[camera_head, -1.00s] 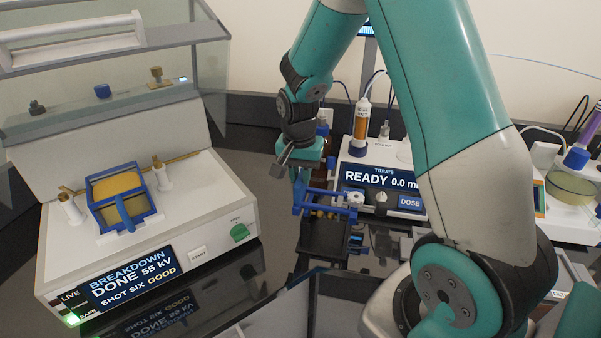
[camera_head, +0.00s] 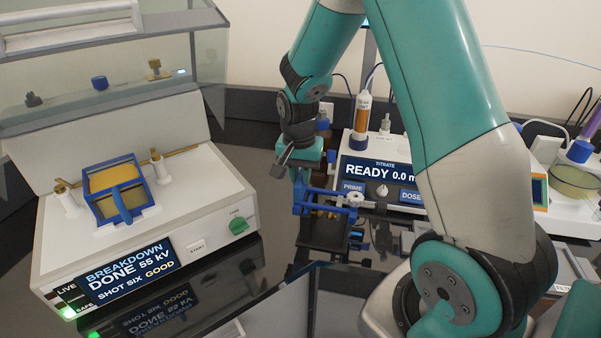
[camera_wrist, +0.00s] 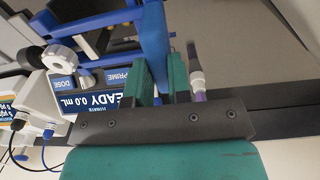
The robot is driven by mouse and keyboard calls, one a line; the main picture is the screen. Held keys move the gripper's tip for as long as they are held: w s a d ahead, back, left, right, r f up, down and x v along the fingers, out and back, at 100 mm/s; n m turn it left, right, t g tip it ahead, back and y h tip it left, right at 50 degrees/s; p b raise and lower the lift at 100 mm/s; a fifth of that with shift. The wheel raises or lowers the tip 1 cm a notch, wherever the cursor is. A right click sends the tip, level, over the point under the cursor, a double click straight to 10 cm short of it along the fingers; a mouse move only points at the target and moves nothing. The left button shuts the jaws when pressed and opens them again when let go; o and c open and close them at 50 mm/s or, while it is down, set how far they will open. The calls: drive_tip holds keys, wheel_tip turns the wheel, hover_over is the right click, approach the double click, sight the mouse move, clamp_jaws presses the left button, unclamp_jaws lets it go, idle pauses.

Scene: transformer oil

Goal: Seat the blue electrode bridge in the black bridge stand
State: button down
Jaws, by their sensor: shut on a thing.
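My gripper (camera_head: 303,176) is shut on the blue electrode bridge (camera_head: 322,192), which hangs below the jaws. In the wrist view the blue bar (camera_wrist: 153,40) runs between my green fingers (camera_wrist: 155,80). The black bridge stand (camera_head: 326,234) is on the dark bench just under the bridge in the head view. The bridge appears above the stand; I cannot tell whether they touch. The bridge partly hides the stand.
The titrator (camera_head: 378,172) stands close behind and right of the bridge. The breakdown tester (camera_head: 190,215), with a blue-framed oil cup (camera_head: 103,198), is on the left. Glossy dark bench lies between tester and stand. My arm covers the right side.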

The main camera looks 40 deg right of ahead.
drive_tip(key=shift+f, duration=0.2)
drive_tip(key=c, duration=1)
unclamp_jaws()
drive_tip(key=shift+r, duration=0.1)
drive_tip(key=r+b, duration=0.1)
drive_tip(key=r, duration=0.4)
drive_tip(key=r+b, duration=0.1)
drive_tip(key=r, duration=0.5)
drive_tip(key=a+r, duration=0.1)
drive_tip(key=r, duration=0.5)
drive_tip(key=shift+s+r+b, duration=0.15)
drive_tip(key=shift+s+b, duration=0.15)
drive_tip(key=shift+b, duration=0.1)
drive_tip(key=s+a+f+n+y, duration=0.1)
drive_tip(key=s+a+n, duration=0.5)
drive_tip(key=s+a, duration=0.1)
drive_tip(key=s+a+f+n+y, duration=0.1)
drive_tip(key=s+a+n+y, duration=0.1)
drive_tip(key=s+a+n, duration=0.3)
drive_tip(key=s+a+f+n+y, duration=0.1)
drive_tip(key=s+a+n+y, duration=0.1)
drive_tip(key=s+a+n, duration=0.4)
drive_tip(key=shift+s+a+f+n, duration=0.15)
drive_tip(key=shift+s+a+n, duration=0.15)
drive_tip(key=shift+s+a, duration=1.5)
